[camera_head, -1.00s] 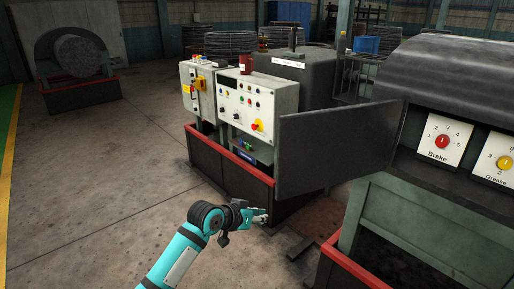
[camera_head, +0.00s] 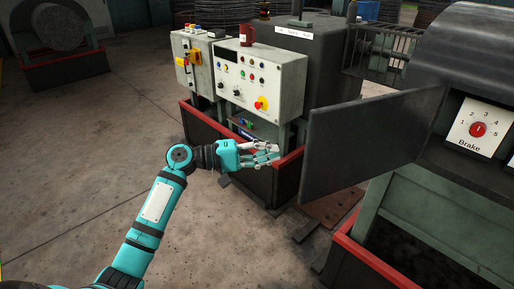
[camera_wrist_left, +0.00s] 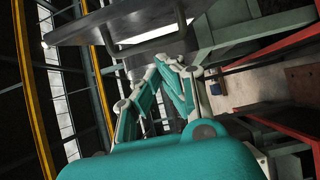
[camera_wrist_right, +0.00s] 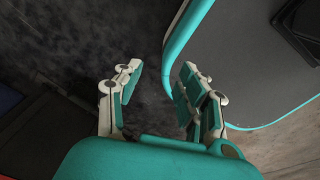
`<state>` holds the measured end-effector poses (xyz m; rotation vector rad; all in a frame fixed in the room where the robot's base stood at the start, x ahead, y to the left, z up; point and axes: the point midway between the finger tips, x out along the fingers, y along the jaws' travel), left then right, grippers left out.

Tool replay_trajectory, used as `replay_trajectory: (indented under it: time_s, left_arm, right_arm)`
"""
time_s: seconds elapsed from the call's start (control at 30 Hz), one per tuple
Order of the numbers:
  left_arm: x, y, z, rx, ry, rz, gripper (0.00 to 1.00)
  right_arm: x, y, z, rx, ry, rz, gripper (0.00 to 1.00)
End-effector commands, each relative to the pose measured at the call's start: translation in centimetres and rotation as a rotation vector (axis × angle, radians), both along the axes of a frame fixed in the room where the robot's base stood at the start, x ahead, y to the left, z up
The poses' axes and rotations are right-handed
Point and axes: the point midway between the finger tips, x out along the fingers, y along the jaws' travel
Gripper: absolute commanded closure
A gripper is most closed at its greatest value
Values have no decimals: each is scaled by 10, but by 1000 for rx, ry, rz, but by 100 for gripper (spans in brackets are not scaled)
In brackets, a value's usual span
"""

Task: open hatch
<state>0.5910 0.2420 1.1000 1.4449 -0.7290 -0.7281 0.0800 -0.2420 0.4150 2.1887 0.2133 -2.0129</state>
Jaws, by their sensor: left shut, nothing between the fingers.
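The hatch appears to be a flat dark grey panel (camera_head: 365,145). It stands out at an angle from the machine with the Brake dial, on the right of the head view. My left gripper (camera_head: 277,151) is shut and empty. It is just left of the panel's free edge in the picture; I cannot tell whether it touches. The left wrist view shows its fingertips (camera_wrist_left: 172,62) close together below a grey surface. My right gripper (camera_wrist_right: 158,70) shows only in its wrist view, open and empty over a dark floor.
A control box (camera_head: 262,80) with buttons stands behind the left gripper, above a red-rimmed base (camera_head: 287,163). The Brake dial (camera_head: 478,129) is on the right machine, with a red-edged pit below. Open concrete floor (camera_head: 90,150) lies to the left.

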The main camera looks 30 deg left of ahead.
Motion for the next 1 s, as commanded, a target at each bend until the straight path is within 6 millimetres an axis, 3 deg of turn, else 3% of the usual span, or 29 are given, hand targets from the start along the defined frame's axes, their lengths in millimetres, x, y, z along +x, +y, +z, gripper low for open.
replay_trajectory:
  time_s: [0.2, 0.4, 0.7, 1.0]
  left_arm:
    - [29, -38, 5, -4, 0, 0, 100]
    - [10, -60, 3, 0, 1, 0, 100]
    - [3, -69, -1, 1, 0, 2, 100]
    - [-1, -73, 0, 1, 2, 9, 100]
  right_arm:
    - [1, -1, 21, -1, -1, 1, 60]
    - [5, 3, 37, 4, -8, 0, 60]
    - [6, 14, 41, 17, -10, 0, 60]
    - [6, 11, 45, 14, -9, 2, 60]
